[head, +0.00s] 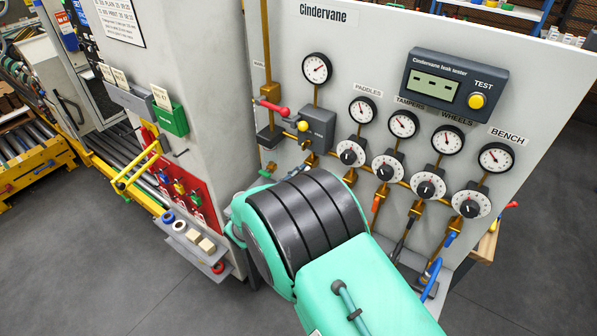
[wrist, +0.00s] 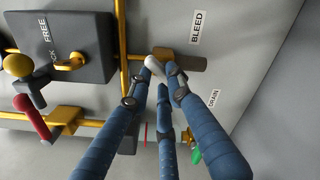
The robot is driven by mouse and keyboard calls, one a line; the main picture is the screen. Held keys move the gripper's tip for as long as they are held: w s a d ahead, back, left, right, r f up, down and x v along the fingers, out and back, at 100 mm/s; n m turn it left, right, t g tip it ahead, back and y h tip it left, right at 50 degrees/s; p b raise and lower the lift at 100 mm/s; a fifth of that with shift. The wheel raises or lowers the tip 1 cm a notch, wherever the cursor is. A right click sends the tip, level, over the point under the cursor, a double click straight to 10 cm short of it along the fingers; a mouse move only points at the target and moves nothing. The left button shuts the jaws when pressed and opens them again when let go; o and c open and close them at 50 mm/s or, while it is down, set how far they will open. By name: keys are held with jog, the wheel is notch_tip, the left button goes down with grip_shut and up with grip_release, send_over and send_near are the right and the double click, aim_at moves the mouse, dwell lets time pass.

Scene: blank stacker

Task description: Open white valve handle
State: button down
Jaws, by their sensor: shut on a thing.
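The white valve handle (wrist: 154,66) is a small pale lever beside a brass valve body (wrist: 188,63) on a pipe, near the BLEED label, in the wrist view. My gripper (wrist: 160,76) has blue jointed fingers that come up from below and close around this handle. The fingertips cover part of it, so its exact angle is hard to tell.
A grey box (wrist: 66,45) with a brass key-like piece, a yellow knob (wrist: 18,65) and a red lever (wrist: 30,115) lie left of the fingers. A green handle (wrist: 197,157) is below right, near the DRAIN label. Gauges and dials (head: 388,168) line the panel.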

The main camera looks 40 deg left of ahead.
jog(key=n+p, duration=0.1)
jog(key=n, duration=0.2)
jog(key=n+p, duration=0.3)
jog(key=n, duration=0.2)
jog(key=shift+f+n, duration=0.25)
jog(key=shift+n, duration=0.05)
dwell(0.3)
jog(key=c, duration=1.6)
grip_release()
jog(key=shift+s, duration=0.15)
jog(key=s, duration=1.1)
jog(key=shift+s, duration=0.35)
